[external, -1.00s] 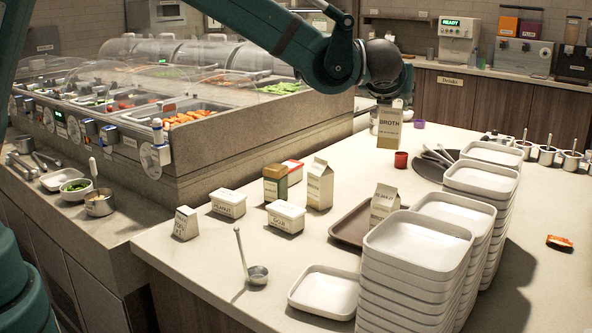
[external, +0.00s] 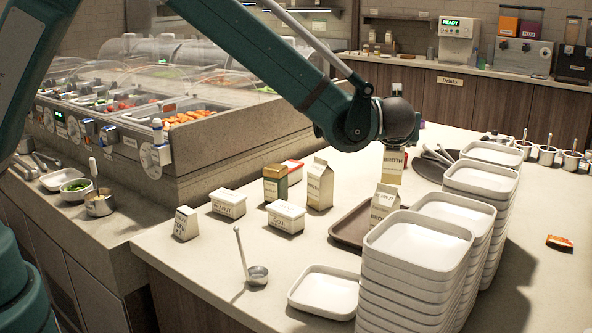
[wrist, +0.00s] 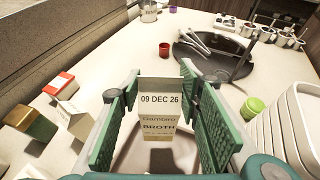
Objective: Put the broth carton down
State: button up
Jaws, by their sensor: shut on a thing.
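The broth carton (external: 393,166) is cream and tan with a BROTH label. In the external view my wrist hides the fingers. Whether the carton's base touches anything is unclear.
A brown tray (external: 344,234) holds a white carton (external: 384,204), close in front of the broth carton in the external view. Tall stacks of white dishes (external: 418,238) stand at right. A dark round plate (wrist: 212,58) with utensils and a red cup (wrist: 247,50) lie beyond.

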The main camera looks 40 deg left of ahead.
aim_at(392, 174)
jog(key=shift+f, duration=0.6)
jog(key=shift+f+b, duration=0.55)
jog(key=shift+f, duration=2.45)
jog(key=shift+f+b, duration=0.4)
jog(key=shift+f, duration=1.55)
jog(key=o, duration=1.5)
jog(key=shift+o, duration=0.2)
